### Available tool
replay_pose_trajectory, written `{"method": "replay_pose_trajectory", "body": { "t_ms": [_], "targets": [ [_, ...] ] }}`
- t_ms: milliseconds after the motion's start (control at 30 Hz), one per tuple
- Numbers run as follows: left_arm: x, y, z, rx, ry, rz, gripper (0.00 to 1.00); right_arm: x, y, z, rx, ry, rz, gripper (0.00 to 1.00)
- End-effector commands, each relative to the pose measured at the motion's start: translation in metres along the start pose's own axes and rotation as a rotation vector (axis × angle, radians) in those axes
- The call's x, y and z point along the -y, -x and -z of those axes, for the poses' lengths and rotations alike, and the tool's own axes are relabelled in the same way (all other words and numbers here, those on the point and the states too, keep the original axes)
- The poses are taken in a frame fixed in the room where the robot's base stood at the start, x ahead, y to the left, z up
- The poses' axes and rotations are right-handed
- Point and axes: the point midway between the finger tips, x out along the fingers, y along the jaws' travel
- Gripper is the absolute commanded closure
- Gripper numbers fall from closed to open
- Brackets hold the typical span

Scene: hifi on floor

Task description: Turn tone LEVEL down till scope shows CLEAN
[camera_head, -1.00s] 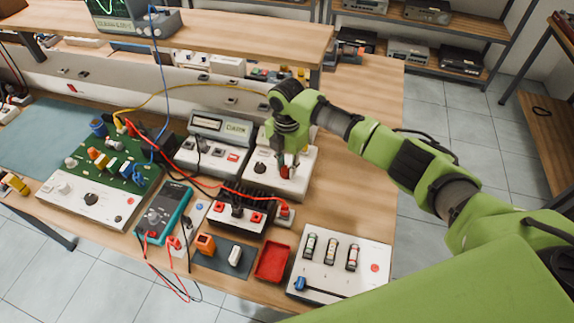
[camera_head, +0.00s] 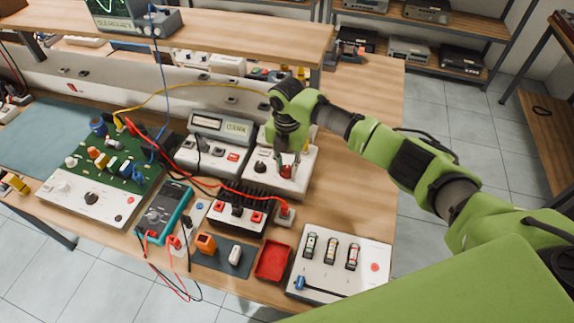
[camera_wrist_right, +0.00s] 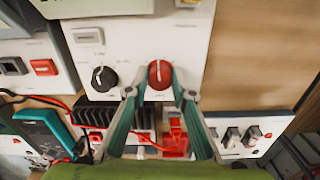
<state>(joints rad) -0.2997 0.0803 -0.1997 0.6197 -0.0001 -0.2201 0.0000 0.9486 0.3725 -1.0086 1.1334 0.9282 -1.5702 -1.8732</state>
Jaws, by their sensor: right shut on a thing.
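A white tone unit (camera_head: 309,162) stands at the back right of the bench. It carries a red knob (camera_head: 287,172) and a black knob (camera_head: 260,167); in the right wrist view the red knob (camera_wrist_right: 160,75) has a pale pointer line standing close to upright. My right gripper (camera_wrist_right: 155,90) is shut on the red knob, one fingertip on each side. The printing by the knobs is too small to read. The scope (camera_head: 135,20) sits on the upper shelf, cut by the top edge, with a green trace and a text line I cannot read surely. My left gripper is not in view.
A grey display unit (camera_head: 218,130) stands just left of the tone unit. A black heatsink block (camera_head: 240,207), red tray (camera_head: 272,260) and white fuse panel (camera_head: 340,262) are in front. Red, yellow and blue leads cross the bench. Bare wood lies to the right.

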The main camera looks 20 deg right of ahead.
Motion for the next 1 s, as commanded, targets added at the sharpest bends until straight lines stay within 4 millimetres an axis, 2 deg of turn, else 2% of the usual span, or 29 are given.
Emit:
{"method": "replay_pose_trajectory", "body": {
  "t_ms": [67, 100, 133, 467, 567, 667, 1000],
  "targets": [
    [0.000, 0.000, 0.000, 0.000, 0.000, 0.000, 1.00, 0.000, 0.000, 0.001, -0.002, 0.001, 0.000, 0.98],
    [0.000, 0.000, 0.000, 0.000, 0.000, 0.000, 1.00, 0.000, 0.000, 0.001, -0.002, 0.001, 0.000, 0.67],
    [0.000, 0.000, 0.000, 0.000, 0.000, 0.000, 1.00, 0.000, 0.000, 0.001, -0.002, 0.000, 0.000, 0.60],
    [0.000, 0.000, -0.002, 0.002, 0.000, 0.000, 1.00, 0.000, 0.000, 0.000, -0.001, -0.001, 0.000, 0.60],
    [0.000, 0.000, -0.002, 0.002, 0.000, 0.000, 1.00, 0.000, 0.006, 0.000, 0.000, 0.000, -0.001, 0.60],
    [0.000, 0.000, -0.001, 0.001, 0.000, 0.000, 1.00, -0.001, 0.020, 0.000, 0.001, 0.001, -0.002, 0.60],
    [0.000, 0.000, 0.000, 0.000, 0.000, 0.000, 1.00, -0.001, 0.091, 0.000, 0.001, 0.000, -0.003, 0.60]
  ]
}}
